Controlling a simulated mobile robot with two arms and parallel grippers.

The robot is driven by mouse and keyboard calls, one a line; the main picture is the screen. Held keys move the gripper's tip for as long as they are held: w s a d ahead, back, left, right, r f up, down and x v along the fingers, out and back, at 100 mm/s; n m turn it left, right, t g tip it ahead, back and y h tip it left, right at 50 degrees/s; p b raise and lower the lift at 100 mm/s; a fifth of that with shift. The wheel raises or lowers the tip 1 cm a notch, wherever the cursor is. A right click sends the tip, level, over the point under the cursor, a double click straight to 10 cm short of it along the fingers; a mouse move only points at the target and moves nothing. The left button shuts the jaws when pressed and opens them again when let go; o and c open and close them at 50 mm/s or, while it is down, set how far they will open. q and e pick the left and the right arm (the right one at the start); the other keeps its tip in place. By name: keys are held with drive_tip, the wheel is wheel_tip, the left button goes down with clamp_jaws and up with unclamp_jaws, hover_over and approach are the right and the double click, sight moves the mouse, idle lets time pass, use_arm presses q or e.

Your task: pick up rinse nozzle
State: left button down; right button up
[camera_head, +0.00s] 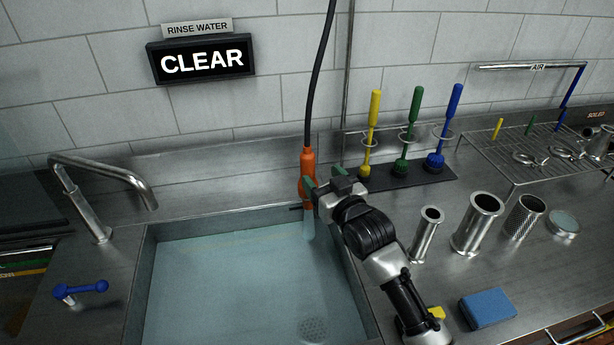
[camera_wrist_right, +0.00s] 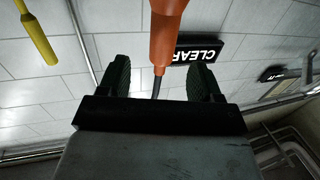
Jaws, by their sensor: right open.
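The rinse nozzle (camera_head: 307,166) is orange and hangs upright on a dark hose (camera_head: 316,80) over the back right edge of the sink. Its lower end points down toward the water. My right gripper (camera_head: 309,187) is at the nozzle, with its green-tipped fingers spread. In the right wrist view the orange nozzle (camera_wrist_right: 165,35) shows between the two dark fingers (camera_wrist_right: 160,78), with a gap on each side. The gripper is open and not closed on it. My left gripper is not in view.
The sink (camera_head: 140,285) holds bluish water. A faucet (camera_head: 100,190) and blue valve handle (camera_head: 82,288) stand at left. Yellow, green and blue brushes (camera_head: 414,105) stand in a rack to the right. Metal cylinders (camera_head: 476,222) and a blue sponge (camera_head: 488,308) occupy the right counter.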

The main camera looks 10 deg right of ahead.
sight(311, 166)
drive_tip(key=shift+x, duration=0.75)
drive_tip(key=shift+w+a+r+p, duration=0.1)
drive_tip(key=shift+w+a+p, duration=0.1)
drive_tip(key=shift+w+p, duration=0.15)
drive_tip(key=p+x, duration=0.1)
drive_tip(key=x, duration=0.2)
drive_tip(key=shift+w+a, duration=0.1)
drive_tip(key=shift+w, duration=0.1)
drive_tip(key=shift+w+a, duration=0.2)
drive_tip(key=shift+w, duration=0.4)
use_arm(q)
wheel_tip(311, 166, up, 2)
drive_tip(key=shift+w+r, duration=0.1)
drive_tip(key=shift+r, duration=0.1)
use_arm(e)
drive_tip(key=shift+c, duration=0.3)
drive_tip(key=c, duration=0.5)
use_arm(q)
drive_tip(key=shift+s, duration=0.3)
use_arm(e)
clamp_jaws()
